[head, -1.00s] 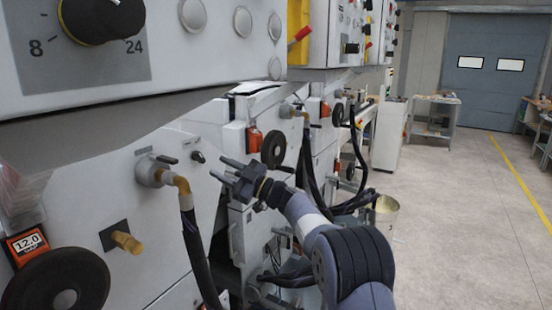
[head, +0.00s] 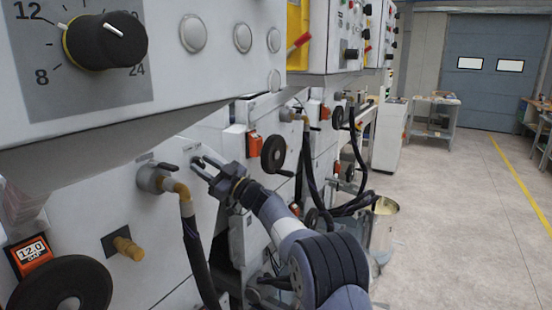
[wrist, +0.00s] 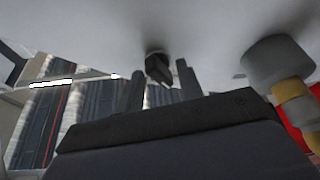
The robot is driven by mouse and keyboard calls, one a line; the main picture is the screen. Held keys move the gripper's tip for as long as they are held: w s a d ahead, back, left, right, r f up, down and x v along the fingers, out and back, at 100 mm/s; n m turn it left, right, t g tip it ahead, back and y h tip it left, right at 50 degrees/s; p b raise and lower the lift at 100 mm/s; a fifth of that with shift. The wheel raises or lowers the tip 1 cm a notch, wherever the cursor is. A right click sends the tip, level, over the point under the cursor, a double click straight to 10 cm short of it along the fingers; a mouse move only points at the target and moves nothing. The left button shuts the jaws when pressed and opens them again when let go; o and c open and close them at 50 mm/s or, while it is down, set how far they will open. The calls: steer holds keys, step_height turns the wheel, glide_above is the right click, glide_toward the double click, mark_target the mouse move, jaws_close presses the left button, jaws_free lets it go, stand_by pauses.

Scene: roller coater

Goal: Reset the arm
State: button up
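My gripper (head: 201,164) is at the end of my arm, close to the white lower panel (head: 140,215) of the machine. Its two fingers are apart and point at the panel. In the wrist view my gripper (wrist: 161,92) has one finger on each side of a small black knob (wrist: 158,68) on the pale panel. A gap shows between the knob and each finger, and nothing is held. In the head view the knob is hidden or merged with the fingertips.
A pipe fitting with a brass elbow (head: 172,185) and black hose is just left of my gripper. A black handwheel (head: 273,154) is to the right. A brass knob (head: 128,247) and large handwheel (head: 62,290) are lower left. A bucket (head: 385,225) stands beyond my arm; the floor right is clear.

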steer(key=m+t+h, duration=0.1)
steer(key=m, duration=0.2)
steer(key=m+t+p, duration=0.1)
steer(key=m+t, duration=0.1)
steer(key=m, duration=0.1)
steer(key=shift+s+a+r+m+h+p, duration=0.2)
steer(key=shift+m+h+p, duration=0.1)
steer(key=shift+m+h, duration=0.1)
steer(key=m+t+h+p, duration=0.1)
steer(key=m, duration=0.2)
steer(key=m+t+h+p, duration=0.1)
steer(key=m+p, duration=0.1)
steer(key=shift+m, duration=0.4)
steer(key=b+v, duration=0.3)
steer(key=v, duration=0.6)
steer(key=shift+b, duration=0.3)
steer(key=shift+f, duration=0.15)
